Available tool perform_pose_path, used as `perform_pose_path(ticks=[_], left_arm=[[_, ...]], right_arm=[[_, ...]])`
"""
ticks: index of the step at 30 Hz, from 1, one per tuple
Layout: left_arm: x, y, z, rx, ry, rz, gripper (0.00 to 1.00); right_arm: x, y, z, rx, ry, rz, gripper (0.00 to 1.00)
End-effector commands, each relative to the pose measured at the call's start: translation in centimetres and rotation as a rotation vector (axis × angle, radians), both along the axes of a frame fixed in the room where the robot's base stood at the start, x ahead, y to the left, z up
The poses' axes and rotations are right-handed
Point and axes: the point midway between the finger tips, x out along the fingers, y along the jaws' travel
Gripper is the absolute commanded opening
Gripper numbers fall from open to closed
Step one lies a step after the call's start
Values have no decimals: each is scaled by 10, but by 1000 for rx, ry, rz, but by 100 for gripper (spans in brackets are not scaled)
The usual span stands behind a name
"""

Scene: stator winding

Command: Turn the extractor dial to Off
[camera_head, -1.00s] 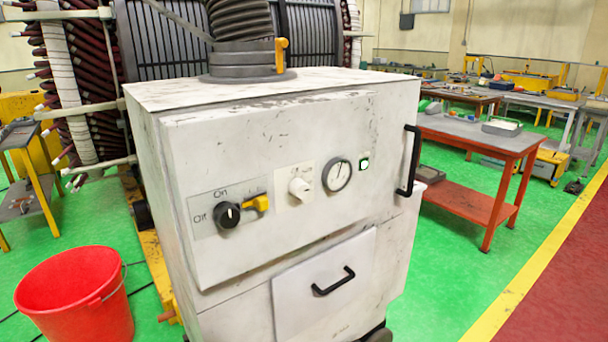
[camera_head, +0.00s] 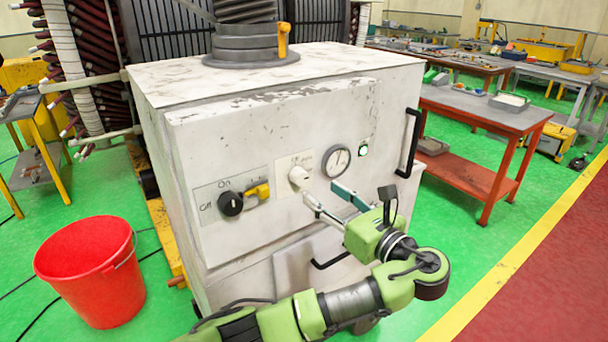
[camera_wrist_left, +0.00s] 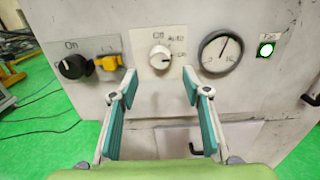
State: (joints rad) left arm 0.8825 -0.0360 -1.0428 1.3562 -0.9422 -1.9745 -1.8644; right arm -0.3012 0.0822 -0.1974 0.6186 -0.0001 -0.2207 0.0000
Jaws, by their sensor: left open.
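The extractor cabinet (camera_head: 250,115) is white and scuffed. A white dial (camera_head: 299,177) sits on its front panel; in the wrist view this dial (camera_wrist_left: 160,58) has Off above it and Auto to the upper right, and its exact setting is hard to read. A black rotary switch (camera_head: 230,203) with On and Off marks is to its left. My left gripper (camera_head: 323,194) is open and empty, with its teal-padded fingers pointing at the panel. In the wrist view the gripper (camera_wrist_left: 158,88) is below the white dial, apart from it. My right gripper is out of view.
A yellow lever (camera_head: 259,192) is between the black switch and the dial. A gauge (camera_head: 336,160) and a lit green button (camera_head: 363,149) are to the right. A black side handle (camera_head: 409,143) sticks out. A red bucket (camera_head: 92,275) stands on the floor at left.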

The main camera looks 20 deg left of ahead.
Motion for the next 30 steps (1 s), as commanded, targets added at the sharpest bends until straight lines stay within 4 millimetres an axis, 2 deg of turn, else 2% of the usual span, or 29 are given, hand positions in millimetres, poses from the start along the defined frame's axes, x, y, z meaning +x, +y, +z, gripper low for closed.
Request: perform_pose_path(ticks=[1,6,12,25,26,27,30], left_arm=[[7,11,5,3,0,4,44],[29,38,4,1,0,2,44],[46,60,2,1,1,1,44],[53,67,0,-1,0,-2,44],[53,67,0,-1,0,-2,39],[53,67,0,-1,0,-2,28],[53,67,0,-1,0,-2,5]], right_arm=[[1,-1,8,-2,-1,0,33],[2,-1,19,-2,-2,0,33],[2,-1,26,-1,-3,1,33],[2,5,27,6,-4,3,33],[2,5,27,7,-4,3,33],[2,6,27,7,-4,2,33],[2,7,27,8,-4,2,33]])
